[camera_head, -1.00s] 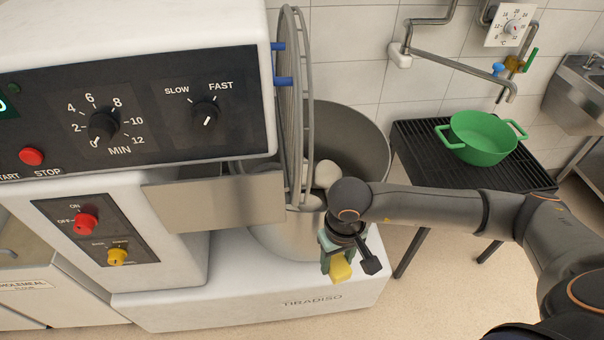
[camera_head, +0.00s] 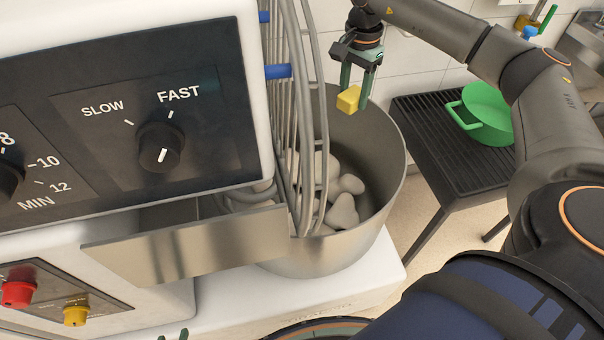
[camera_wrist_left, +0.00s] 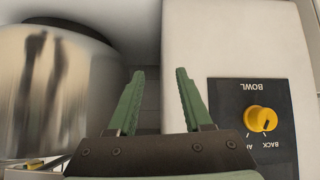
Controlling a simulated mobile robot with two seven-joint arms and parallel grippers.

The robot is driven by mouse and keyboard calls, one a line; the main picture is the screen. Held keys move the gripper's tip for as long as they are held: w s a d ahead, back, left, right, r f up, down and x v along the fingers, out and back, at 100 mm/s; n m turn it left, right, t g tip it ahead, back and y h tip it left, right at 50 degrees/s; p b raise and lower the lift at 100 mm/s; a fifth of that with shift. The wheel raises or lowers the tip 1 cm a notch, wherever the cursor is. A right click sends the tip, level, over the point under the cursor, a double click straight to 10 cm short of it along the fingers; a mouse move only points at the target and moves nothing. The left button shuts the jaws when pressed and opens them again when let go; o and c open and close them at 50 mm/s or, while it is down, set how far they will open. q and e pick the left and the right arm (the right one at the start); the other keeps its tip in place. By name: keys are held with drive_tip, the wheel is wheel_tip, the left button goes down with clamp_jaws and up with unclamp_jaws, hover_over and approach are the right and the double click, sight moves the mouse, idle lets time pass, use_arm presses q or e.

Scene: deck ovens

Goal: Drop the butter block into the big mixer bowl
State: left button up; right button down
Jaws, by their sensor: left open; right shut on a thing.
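The yellow butter block (camera_head: 348,99) is held between the green fingers of my right gripper (camera_head: 355,95), in the head view. It hangs above the far inner side of the big mixer bowl (camera_head: 385,185), apart from the pale lumps (camera_head: 342,205) inside. The raised wire guard (camera_head: 305,120) hides the bowl's left part. My left gripper (camera_wrist_left: 157,85) is open and empty in the left wrist view, between the shiny bowl (camera_wrist_left: 55,100) and the white mixer body with a yellow BOWL knob (camera_wrist_left: 260,119). Only its green tips (camera_head: 173,335) show at the bottom of the head view.
The mixer's control panel (camera_head: 130,110) fills the left of the head view. A steel plate (camera_head: 190,245) juts out beside the guard. A green pot (camera_head: 485,115) stands on a black slatted stand (camera_head: 430,135) at the right.

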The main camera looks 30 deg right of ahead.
drive_tip(key=shift+d+f+b, duration=0.1)
drive_tip(key=shift+f+b, duration=0.2)
drive_tip(key=shift+b, duration=0.05)
use_arm(q)
drive_tip(key=shift+m+h, duration=0.3)
drive_tip(key=shift+h, duration=0.1)
drive_tip(key=f+b, duration=0.1)
drive_tip(key=d+f+b, duration=0.1)
drive_tip(key=b, duration=0.1)
drive_tip(key=d+f+b, duration=0.1)
drive_tip(key=b, duration=0.1)
drive_tip(key=shift+w+f, duration=0.15)
drive_tip(key=shift+f, duration=0.25)
use_arm(e)
wheel_tip(320, 180, down, 5)
drive_tip(key=shift+f, duration=0.1)
use_arm(q)
drive_tip(key=shift+w+r, duration=0.1)
use_arm(e)
drive_tip(key=shift+c, duration=1)
unclamp_jaws()
wheel_tip(320, 180, up, 12)
drive_tip(key=shift+r+p, duration=0.2)
drive_tip(key=shift+p, duration=0.7)
use_arm(q)
drive_tip(key=shift+w+r, duration=0.1)
drive_tip(key=shift+r, duration=0.5)
use_arm(e)
drive_tip(key=shift+r, duration=0.15)
